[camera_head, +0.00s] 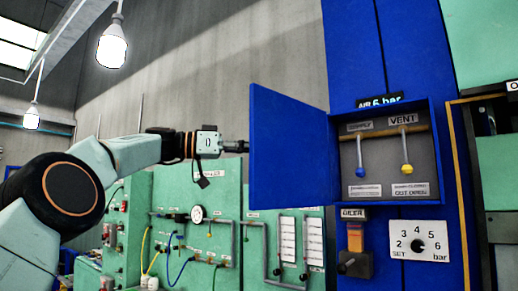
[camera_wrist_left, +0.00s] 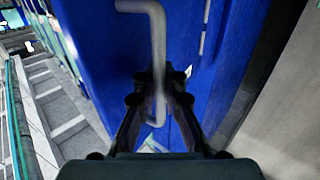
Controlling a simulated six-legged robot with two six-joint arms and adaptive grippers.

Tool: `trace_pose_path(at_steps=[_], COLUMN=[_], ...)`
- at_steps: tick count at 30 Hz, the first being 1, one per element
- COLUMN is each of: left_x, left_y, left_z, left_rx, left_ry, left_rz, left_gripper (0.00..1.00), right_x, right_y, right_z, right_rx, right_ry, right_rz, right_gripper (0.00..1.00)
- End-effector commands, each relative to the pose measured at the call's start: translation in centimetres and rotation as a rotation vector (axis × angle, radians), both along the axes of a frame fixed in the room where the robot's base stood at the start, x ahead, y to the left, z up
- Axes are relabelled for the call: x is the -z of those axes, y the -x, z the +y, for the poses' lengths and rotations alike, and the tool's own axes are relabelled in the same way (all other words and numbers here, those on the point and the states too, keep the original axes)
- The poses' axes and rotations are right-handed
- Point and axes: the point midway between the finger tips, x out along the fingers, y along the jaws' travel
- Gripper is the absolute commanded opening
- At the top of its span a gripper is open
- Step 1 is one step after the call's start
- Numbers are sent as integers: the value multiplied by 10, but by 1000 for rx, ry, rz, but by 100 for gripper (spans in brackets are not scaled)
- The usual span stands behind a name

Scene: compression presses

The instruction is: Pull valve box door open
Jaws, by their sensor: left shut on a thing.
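The blue valve box door (camera_head: 292,147) stands swung wide open to the left of the valve box (camera_head: 437,150). The box interior shows two hanging valve levers, one with a blue knob (camera_head: 360,172) and one with a yellow knob (camera_head: 407,168). My left gripper (camera_head: 238,146) is at the outer face of the door, near its free edge. In the left wrist view, my left gripper (camera_wrist_left: 160,80) is shut on the grey bent door handle (camera_wrist_left: 156,30), which runs between its fingers. The handle is hidden behind the door edge in the head view. My right gripper is not in view.
A dial plate (camera_head: 418,245) and an oiler (camera_head: 354,250) sit below the box on the blue column. A green panel (camera_head: 215,205) with a gauge, pipes and hoses stands behind the door and my left arm. Lamps hang at the upper left.

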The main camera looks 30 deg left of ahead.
Motion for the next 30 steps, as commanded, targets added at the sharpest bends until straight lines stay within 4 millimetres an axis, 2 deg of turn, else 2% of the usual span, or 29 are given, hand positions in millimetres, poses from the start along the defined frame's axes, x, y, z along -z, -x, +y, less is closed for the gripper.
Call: trace_pose_path(at_steps=[11,12,20,30], left_x=[0,-1,0,0], left_y=[1,1,-1,0], left_z=[2,2,1,3], left_rx=[1,1,2,2], left_ry=[2,2,3,2], left_rz=[-2,-2,-1,-1], left_gripper=[0,11,32,32], right_x=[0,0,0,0], right_y=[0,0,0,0], right_z=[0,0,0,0], right_rx=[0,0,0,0], right_ry=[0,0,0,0], right_rz=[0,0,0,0], right_gripper=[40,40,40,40])
